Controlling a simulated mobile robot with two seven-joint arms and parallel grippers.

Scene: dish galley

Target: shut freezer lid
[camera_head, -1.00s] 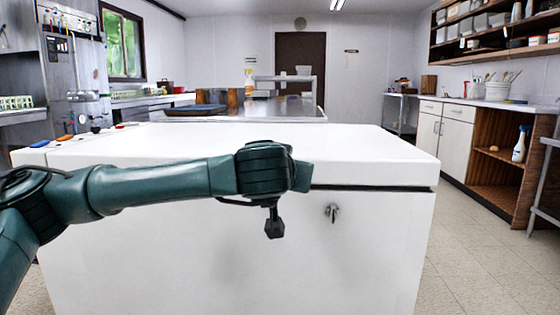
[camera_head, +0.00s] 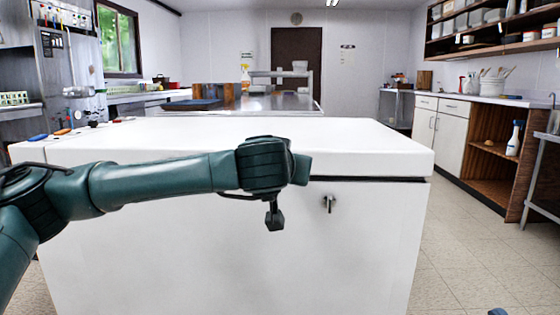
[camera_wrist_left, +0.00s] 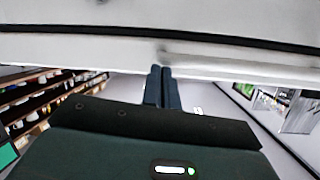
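The white freezer lid (camera_head: 350,150) lies nearly level on the white chest freezer (camera_head: 350,260), with a dark seam under its front edge at the right. I cannot tell whether it is fully seated. A small metal latch (camera_head: 328,204) is on the freezer front. My left arm crosses in front of the freezer, its wrist at the lid's front edge. In the left wrist view, which looks upside down, the left gripper's fingers (camera_wrist_left: 162,78) are together, close to the lid edge (camera_wrist_left: 235,65). Contact is unclear, and nothing shows between them.
Small coloured items (camera_head: 62,132) lie at the lid's back left. A metal table (camera_head: 270,102) stands behind the freezer. Cabinets (camera_head: 440,125) and a rack (camera_head: 545,180) are at the right, with clear floor (camera_head: 470,250) between them and the freezer.

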